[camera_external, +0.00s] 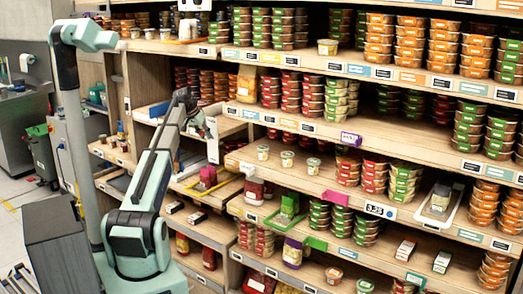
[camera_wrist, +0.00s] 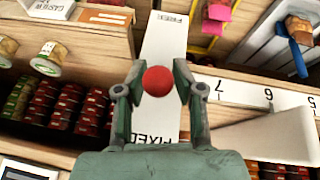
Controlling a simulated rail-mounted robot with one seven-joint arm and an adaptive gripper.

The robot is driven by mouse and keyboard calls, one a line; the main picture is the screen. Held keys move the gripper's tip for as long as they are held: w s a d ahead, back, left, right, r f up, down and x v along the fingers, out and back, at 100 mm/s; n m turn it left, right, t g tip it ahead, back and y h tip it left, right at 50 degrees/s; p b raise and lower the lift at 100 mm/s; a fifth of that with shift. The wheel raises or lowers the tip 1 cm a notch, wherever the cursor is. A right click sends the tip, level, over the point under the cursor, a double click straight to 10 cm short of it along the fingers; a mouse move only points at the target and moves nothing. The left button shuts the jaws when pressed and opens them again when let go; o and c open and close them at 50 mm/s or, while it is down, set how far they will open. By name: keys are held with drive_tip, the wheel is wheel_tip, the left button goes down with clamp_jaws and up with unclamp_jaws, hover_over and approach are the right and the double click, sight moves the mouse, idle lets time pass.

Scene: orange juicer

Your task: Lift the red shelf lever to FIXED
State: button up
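The red ball knob (camera_wrist: 157,81) of the shelf lever shows in the wrist view, in front of a white plate (camera_wrist: 163,48). The plate reads FREE at its upper end and FIXED at its lower end, both upside down in this view. The knob lies between the two words. My gripper (camera_wrist: 158,76) has one finger on each side of the knob, with narrow gaps visible, so it looks open around it. The lever's stem is hidden. In the external view my gripper (camera_external: 208,128) is at the shelf's left bay, and the knob cannot be made out.
A white numbered strip (camera_wrist: 265,96) and a pale angled panel (camera_wrist: 275,138) lie right of my gripper. Jars (camera_wrist: 48,58) and stacked red tubs (camera_wrist: 80,106) stand to the left. Shelf boards (camera_external: 290,118) full of tubs extend right in the external view.

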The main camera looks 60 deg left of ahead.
drive_tip(key=shift+f, duration=0.1)
drive_tip(key=v, duration=1.2)
idle(0.4)
